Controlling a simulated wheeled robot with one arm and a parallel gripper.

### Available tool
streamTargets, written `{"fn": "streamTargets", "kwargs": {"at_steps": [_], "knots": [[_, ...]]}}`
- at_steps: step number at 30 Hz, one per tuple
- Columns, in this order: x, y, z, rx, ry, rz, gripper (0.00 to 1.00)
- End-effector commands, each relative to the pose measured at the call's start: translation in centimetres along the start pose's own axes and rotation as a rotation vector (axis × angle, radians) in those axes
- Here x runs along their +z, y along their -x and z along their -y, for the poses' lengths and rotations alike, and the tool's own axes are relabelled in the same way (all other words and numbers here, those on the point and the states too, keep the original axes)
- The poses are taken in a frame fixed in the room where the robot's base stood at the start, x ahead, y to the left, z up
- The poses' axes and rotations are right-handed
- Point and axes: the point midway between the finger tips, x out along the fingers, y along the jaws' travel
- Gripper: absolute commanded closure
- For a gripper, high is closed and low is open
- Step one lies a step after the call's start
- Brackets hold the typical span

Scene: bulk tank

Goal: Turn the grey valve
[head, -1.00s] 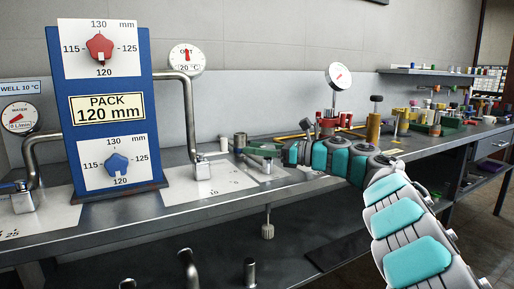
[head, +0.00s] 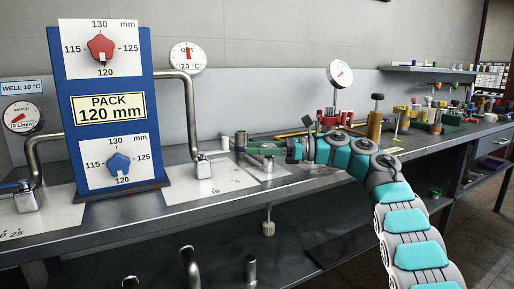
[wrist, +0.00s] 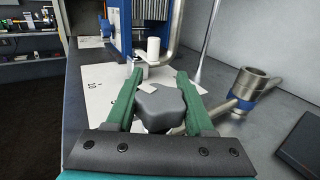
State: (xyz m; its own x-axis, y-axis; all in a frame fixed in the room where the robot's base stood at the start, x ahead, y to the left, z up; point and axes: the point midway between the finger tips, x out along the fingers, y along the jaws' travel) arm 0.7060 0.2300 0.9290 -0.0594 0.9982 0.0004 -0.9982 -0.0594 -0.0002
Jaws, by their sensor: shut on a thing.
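The grey valve (wrist: 160,108) is a faceted dark grey knob with a pale mark on its top edge, seen close up in the wrist view. My gripper (wrist: 158,80) has its two green fingers on either side of the knob and is shut on it. In the head view my gripper (head: 265,150) reaches in from the right at the bench, and the knob is mostly hidden by the fingers. The water gauge (head: 20,117) at the left reads about 0 L/min. The OUT gauge (head: 187,57) is labelled 20 °C.
The blue panel (head: 160,150) with red and blue star knobs stands left of my gripper. A bent steel pipe (head: 190,115) is close to it. A steel fitting with an open cup (wrist: 250,85) sits beside the valve. The bench (head: 280,192) in front is clear.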

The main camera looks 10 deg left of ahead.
Motion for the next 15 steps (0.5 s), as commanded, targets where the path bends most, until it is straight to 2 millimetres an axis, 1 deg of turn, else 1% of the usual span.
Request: {"fn": "streamTargets", "kwargs": {"at_steps": [15], "knots": [[-0.02, -0.01, -0.17, 0.064, 0.000, 0.000, 1.00]]}}
